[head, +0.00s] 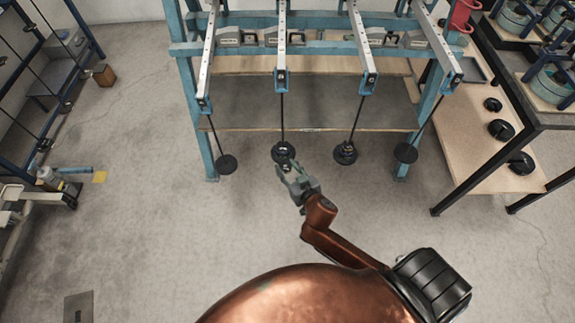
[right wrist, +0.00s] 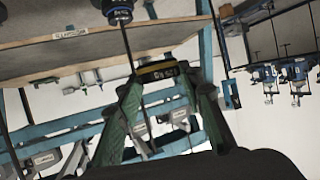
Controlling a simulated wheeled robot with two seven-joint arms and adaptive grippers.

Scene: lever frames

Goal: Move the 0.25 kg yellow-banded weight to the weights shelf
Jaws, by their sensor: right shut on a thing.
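The yellow-banded weight (right wrist: 157,72) is a dark disc with a yellow stripe on its rim. In the right wrist view it sits between the green fingers of my right gripper (right wrist: 155,85), which is shut on it. A thin hanger rod runs right by this weight; I cannot tell whether it still passes through its slot. In the head view my right gripper (head: 287,170) is at the second hanger from the left, at its black weight stack (head: 283,152). A wooden shelf low in the blue frame has a small label on its edge (head: 311,129). My left gripper is out of view.
A blue-banded weight (right wrist: 118,10) is on the rod, apart from the held one. Other hangers carry black weights (head: 345,153), (head: 405,153), (head: 227,164). A side table's low board (head: 465,150) holds black discs (head: 501,130). The floor in front of the frame is clear.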

